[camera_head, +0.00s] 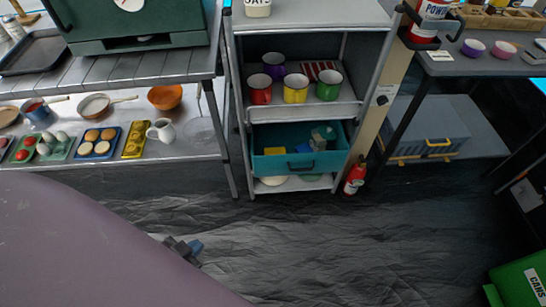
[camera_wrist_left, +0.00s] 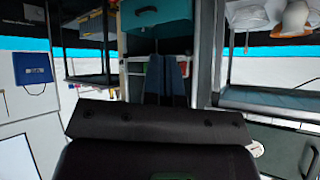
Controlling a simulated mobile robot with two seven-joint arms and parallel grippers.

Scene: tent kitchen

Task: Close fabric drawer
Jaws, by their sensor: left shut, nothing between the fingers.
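The teal fabric drawer (camera_head: 300,165) sits pulled out in the lower part of the grey shelf unit, below the mugs. Its front has a dark handle, and a yellow item and a grey-blue item lie inside. In the left wrist view a teal drawer front with a dark handle (camera_wrist_left: 155,14) shows at the top. My left gripper (camera_head: 192,248) is over the dark floor, in front and to the left of the drawer, well apart from it. Its dark blue fingers (camera_wrist_left: 167,72) are together with nothing between them. My right gripper is not in view.
The shelf (camera_head: 345,108) above the drawer holds several mugs. A red fire extinguisher (camera_head: 355,176) stands at the unit's right foot. A table (camera_head: 190,68) with a lower shelf of food is at left. A green box (camera_head: 520,282) is at lower right. The floor between is clear.

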